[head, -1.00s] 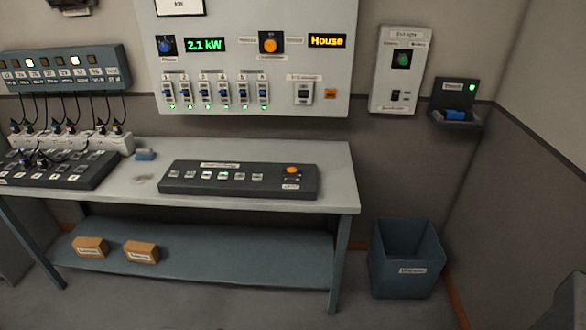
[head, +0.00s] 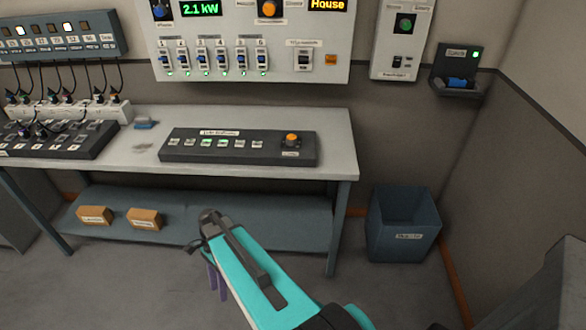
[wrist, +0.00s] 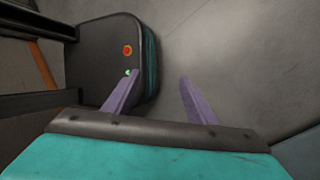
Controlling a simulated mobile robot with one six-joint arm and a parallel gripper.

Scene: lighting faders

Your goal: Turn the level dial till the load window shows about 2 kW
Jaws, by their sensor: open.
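The load window (head: 200,8) on the wall panel reads 2.1 kW in green. An orange dial (head: 291,139) stands at the right end of the dark console on the bench. Its label is too small to read, so I cannot tell for sure that it is the level dial. Two more dials are on the wall panel, an orange one (head: 269,8) and a dark blue one (head: 161,10). My gripper (head: 217,278) is low in front of the bench, apart from every dial. In the wrist view my gripper (wrist: 158,78) has its two purple fingers apart, with nothing between them.
The bench (head: 335,150) has a dark console (head: 235,155) with several buttons. Several breaker switches (head: 205,59) line the wall panel. A blue bin (head: 404,225) stands right of the bench. Two small boxes (head: 94,215) lie on the lower shelf. Floor before the bench is clear.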

